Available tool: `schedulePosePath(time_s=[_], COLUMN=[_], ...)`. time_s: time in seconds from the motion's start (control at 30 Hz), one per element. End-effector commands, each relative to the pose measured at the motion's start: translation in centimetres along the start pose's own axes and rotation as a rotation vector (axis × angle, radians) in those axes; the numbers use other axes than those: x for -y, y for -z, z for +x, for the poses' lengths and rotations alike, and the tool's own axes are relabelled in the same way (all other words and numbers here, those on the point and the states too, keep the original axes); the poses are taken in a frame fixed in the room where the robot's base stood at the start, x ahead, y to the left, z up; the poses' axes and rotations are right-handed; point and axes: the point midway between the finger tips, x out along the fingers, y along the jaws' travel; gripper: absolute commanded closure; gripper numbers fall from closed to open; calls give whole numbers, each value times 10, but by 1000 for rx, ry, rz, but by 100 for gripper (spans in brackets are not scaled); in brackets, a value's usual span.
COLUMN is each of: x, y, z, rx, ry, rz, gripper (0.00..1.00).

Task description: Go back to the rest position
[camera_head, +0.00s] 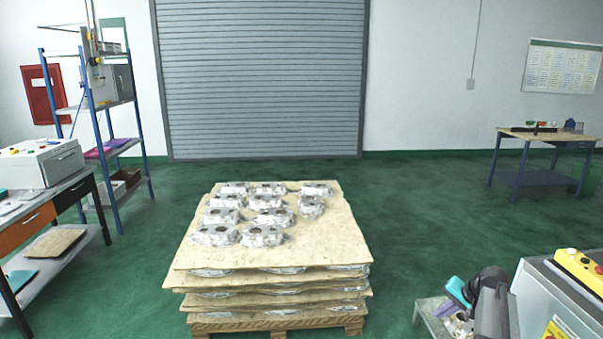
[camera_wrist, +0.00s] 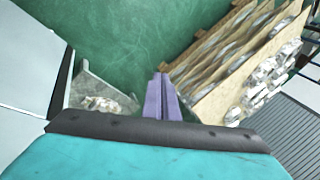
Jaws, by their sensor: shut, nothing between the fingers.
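My gripper (camera_wrist: 163,97) shows in the wrist view as two purple fingers pressed together, shut with nothing between them. It hangs over the green floor, between the pallet stack and a grey tray. The stack also shows tilted in the wrist view (camera_wrist: 208,101), apart from my gripper.
A grey cabinet with a yellow control panel (camera_head: 580,268) stands at the lower right. A grey tray (camera_wrist: 88,84) with metal pieces lies beside it. A workbench (camera_head: 52,212) and shelf (camera_head: 112,140) stand left, a table (camera_head: 530,136) back right. Floor around the pallet is clear.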

Motion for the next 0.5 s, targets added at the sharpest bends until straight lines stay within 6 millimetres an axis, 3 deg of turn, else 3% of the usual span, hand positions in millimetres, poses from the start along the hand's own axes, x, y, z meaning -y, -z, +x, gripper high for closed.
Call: schedulePosePath(time_s=[0.03,0.2,0.5], x=[4,14,16], y=[-20,-78,-189], z=[21,80,164], rx=[32,126,284], ry=[-7,-37,-103], rz=[-14,-59,-147], gripper=[100,100,100])
